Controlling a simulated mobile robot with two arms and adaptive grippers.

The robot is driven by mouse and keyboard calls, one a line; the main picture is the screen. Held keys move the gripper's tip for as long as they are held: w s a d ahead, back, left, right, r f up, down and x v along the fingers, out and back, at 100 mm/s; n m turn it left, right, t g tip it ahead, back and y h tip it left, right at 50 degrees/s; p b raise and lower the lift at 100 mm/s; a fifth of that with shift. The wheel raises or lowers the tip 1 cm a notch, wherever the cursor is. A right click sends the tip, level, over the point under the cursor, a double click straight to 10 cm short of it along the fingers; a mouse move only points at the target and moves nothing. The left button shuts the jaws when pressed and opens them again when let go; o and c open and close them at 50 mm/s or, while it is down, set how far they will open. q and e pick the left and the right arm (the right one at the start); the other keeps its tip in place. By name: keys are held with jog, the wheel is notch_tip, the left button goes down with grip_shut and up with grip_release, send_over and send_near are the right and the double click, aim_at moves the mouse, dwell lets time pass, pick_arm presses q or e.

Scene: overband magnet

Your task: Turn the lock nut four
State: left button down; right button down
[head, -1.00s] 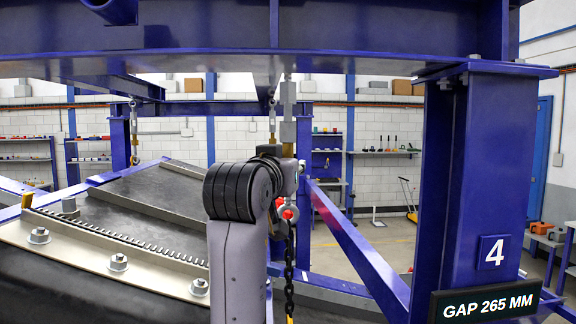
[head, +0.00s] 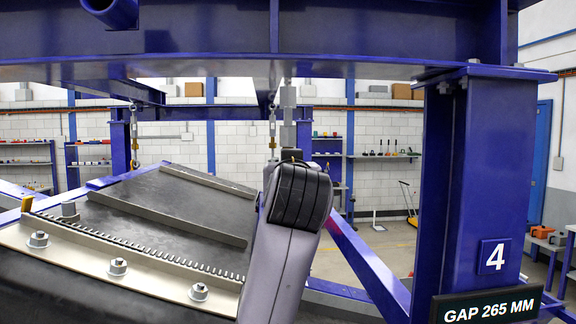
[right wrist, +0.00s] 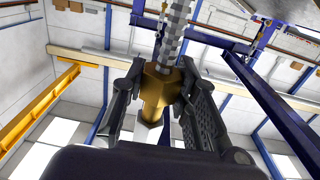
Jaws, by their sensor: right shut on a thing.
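The brass hex lock nut (right wrist: 157,90) sits on the threaded rod (right wrist: 174,28) in the right wrist view. My right gripper (right wrist: 160,82) is shut on it, one finger on each side. In the head view my right arm rises in the lower middle and hides the nut and the gripper. The upper rod (head: 288,105) shows above the arm, hanging from the blue beam. The corner post carries a plate marked 4 (head: 493,256). The display below it (head: 490,304) reads GAP 265 MM. My left gripper is not in view.
The blue beam (head: 370,38) spans above the arm, and the thick blue post (head: 475,170) stands to the right. The dark magnet cover (head: 165,205) with bolted strips lies left. A diagonal blue rail (head: 362,262) runs behind the arm.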

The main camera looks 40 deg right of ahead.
jog(key=shift+n+t+y, duration=1)
jog(key=shift+n+y, duration=0.4)
jog(key=shift+y, duration=0.6)
jog(key=shift+n+y, duration=0.3)
jog(key=shift+y, duration=0.1)
jog(key=shift+n+t+y, duration=0.5)
jog(key=shift+n+y, duration=0.6)
jog(key=shift+y, duration=0.6)
